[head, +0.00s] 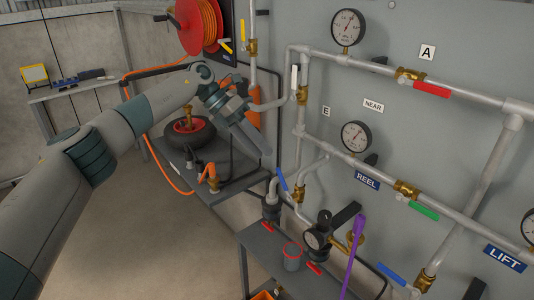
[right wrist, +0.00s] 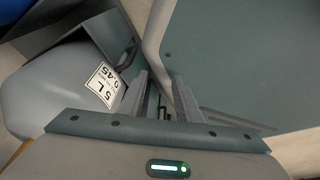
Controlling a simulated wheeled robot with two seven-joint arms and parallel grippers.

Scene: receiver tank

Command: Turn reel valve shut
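A REEL label (head: 367,179) is on the grey panel. To its right, a brass valve (head: 407,188) with a green lever (head: 423,211) sits on the middle pipe; the lever slants down to the right, roughly along the pipe. A red hose reel (head: 197,25) hangs at the top left, with a yellow-handled brass valve (head: 251,47) beside it. I cannot tell for sure which valve is the reel valve. My left gripper (head: 266,155) points down to the right, in front of the panel's left pipes; its finger gap is not clear. My right gripper (right wrist: 160,90) has its fingers apart and empty.
A white lever (head: 294,78), a blue lever (head: 282,179) and a red lever (head: 431,89) stick out from nearby pipes. Gauges (head: 347,27) stand out from the panel. A purple strap (head: 355,250) hangs low. The right wrist view shows a grey tank (right wrist: 55,95) close by.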

